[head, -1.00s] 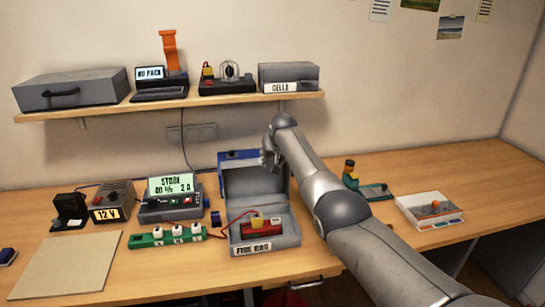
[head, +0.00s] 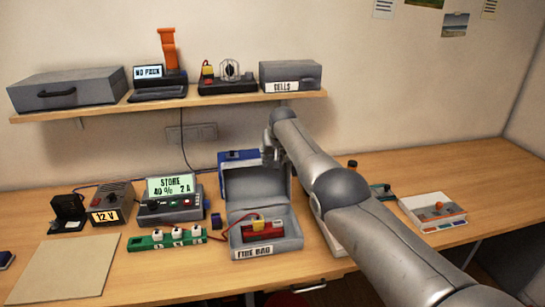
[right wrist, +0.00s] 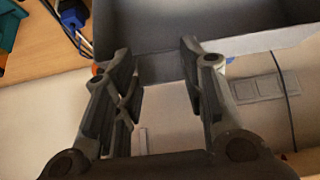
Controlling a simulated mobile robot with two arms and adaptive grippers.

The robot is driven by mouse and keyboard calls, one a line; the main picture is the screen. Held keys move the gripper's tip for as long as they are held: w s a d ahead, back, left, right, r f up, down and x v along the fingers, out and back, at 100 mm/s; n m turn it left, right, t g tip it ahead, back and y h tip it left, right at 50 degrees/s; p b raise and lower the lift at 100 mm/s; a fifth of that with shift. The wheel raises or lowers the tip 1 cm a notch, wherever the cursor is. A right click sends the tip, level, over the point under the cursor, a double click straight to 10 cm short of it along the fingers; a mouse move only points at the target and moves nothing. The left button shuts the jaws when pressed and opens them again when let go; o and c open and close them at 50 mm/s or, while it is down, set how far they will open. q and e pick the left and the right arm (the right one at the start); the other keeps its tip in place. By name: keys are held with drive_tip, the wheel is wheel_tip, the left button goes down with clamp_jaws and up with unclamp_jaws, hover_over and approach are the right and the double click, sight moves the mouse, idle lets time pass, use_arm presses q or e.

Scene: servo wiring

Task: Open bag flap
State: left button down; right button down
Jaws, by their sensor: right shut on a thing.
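The grey fire bag (head: 268,252) stands on the bench with its flap (head: 255,186) raised, roughly upright at the back. A red battery pack (head: 263,229) with a yellow plug and red lead lies inside it. My right gripper (head: 270,150) is at the flap's upper edge, partly hidden by my own arm. In the right wrist view the fingers (right wrist: 160,75) stand apart around a grey tab at the edge of the flap (right wrist: 200,25). My left gripper is not in view.
A blue box (head: 236,156) stands right behind the flap. The charger (head: 171,203) and a green strip (head: 165,240) are to the left. A white tray (head: 432,211) is at the right. The shelf (head: 170,107) hangs above. The bench's far right is clear.

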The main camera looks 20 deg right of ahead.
idle(0.8)
drive_tip(key=c, duration=0.9)
unclamp_jaws()
drive_tip(key=shift+r, duration=0.1)
drive_tip(key=shift+v, duration=0.85)
drive_tip(key=v, duration=1)
drive_tip(key=shift+s+a, duration=0.1)
drive_tip(key=shift+s, duration=0.1)
